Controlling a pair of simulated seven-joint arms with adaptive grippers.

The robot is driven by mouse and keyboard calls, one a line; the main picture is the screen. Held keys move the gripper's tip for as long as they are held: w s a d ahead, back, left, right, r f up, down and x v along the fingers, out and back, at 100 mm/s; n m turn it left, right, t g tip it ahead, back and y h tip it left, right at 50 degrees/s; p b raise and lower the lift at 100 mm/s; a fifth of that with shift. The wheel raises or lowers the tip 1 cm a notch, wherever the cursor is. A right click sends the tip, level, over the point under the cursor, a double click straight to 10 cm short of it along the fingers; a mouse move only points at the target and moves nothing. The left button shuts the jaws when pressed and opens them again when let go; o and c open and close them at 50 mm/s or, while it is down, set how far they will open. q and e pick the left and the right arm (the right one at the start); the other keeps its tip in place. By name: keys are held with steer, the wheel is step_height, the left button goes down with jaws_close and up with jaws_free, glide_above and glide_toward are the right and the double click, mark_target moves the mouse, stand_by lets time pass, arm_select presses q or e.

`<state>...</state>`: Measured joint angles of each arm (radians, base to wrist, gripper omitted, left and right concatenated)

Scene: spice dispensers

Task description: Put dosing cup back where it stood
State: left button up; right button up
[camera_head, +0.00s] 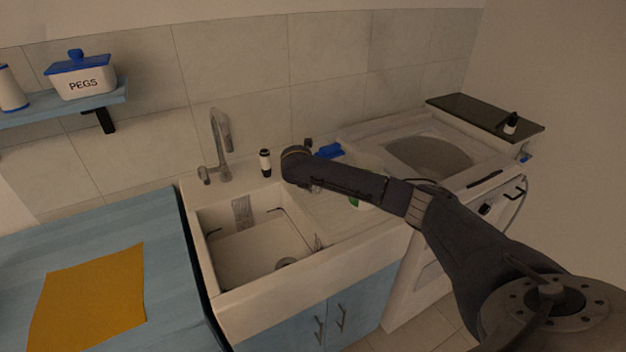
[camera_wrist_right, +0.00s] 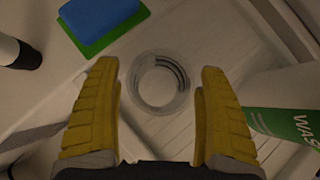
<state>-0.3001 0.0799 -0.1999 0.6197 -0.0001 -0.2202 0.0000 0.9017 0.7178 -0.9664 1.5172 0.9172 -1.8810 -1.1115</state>
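The dosing cup (camera_wrist_right: 160,83) looks like a clear round cup seen from above in the right wrist view. It is on the pale ribbed drainboard beside the sink. In the head view I cannot make it out; my right arm covers that spot. My right gripper (camera_wrist_right: 158,76) points down with its yellow fingers wide apart, one on each side of the cup in the picture. No contact with the cup shows, and its height above it is hard to tell. My left gripper is not in view.
A blue and green sponge (camera_wrist_right: 98,20) lies beyond the cup. A white and green bottle marked "WAS" (camera_wrist_right: 285,110) lies close to the right finger. A black-and-white bottle (camera_head: 265,162) stands by the tap (camera_head: 222,145). The sink basin (camera_head: 250,240) is left of the drainboard.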

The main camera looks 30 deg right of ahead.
steer(key=shift+r, duration=0.2)
steer(key=v, duration=1.2)
stand_by(0.5)
